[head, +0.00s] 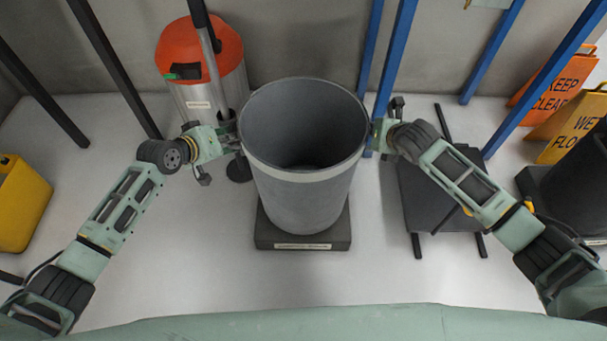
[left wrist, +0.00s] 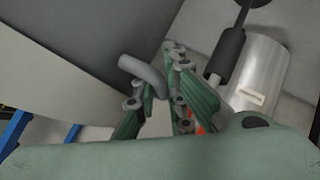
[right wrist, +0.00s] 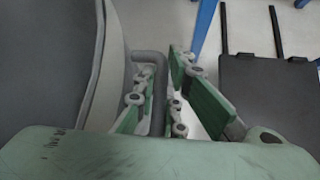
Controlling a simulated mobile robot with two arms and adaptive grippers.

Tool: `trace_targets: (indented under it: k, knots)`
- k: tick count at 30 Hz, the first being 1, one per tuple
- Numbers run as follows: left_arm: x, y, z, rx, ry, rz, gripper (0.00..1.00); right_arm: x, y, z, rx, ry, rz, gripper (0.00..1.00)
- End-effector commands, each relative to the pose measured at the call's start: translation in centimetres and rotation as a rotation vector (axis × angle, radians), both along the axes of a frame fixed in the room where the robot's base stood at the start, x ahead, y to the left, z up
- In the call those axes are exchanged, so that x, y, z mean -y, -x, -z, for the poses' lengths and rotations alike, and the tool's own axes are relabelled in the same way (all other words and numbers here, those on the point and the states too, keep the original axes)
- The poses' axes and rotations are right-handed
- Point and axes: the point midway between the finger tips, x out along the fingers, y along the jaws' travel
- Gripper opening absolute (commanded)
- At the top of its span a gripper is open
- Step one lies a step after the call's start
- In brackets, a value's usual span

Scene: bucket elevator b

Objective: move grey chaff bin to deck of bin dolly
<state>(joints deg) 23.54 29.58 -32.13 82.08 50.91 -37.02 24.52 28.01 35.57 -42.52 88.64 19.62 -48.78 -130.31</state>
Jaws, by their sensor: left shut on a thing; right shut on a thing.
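The grey chaff bin (head: 300,195) is an open, tapered tub, upright in the middle of the head view. It is over a dark labelled block (head: 300,241); whether it touches the block is hard to tell. My left gripper (head: 232,135) is shut on the bin's left handle, a grey loop seen in the left wrist view (left wrist: 143,75). My right gripper (head: 376,135) is shut on the right handle, seen in the right wrist view (right wrist: 152,62). A dark flat platform with black bars (head: 440,205), possibly the bin dolly, is at the right, partly behind my right arm.
An orange-topped metal canister (head: 200,55) stands close behind my left gripper. Blue posts (head: 394,60) rise behind the bin. Orange and yellow signs (head: 570,125) stand at the far right. A yellow container (head: 20,200) is at the left. Floor in front is clear.

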Motion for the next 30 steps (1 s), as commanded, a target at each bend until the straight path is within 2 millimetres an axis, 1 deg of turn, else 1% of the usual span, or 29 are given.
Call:
trace_targets:
  k: [17,18,26,30]
  knots:
    - [0.1,0.0,0.0,0.002,-0.003,0.004,0.0,-0.3,0.0,-0.1,0.002,-0.003,-0.005,0.0]
    - [0.1,-0.1,-0.4,0.009,0.0,0.003,0.0,-0.3,-0.2,-0.5,0.01,-0.004,-0.006,0.0]
    - [0.1,-0.1,-0.9,0.009,-0.001,0.004,0.0,-0.3,-0.2,-0.9,0.01,-0.004,-0.007,0.0]
    - [0.2,-0.1,-1.7,0.009,0.0,0.005,0.0,-0.3,-0.2,-1.8,0.01,-0.004,-0.007,0.0]
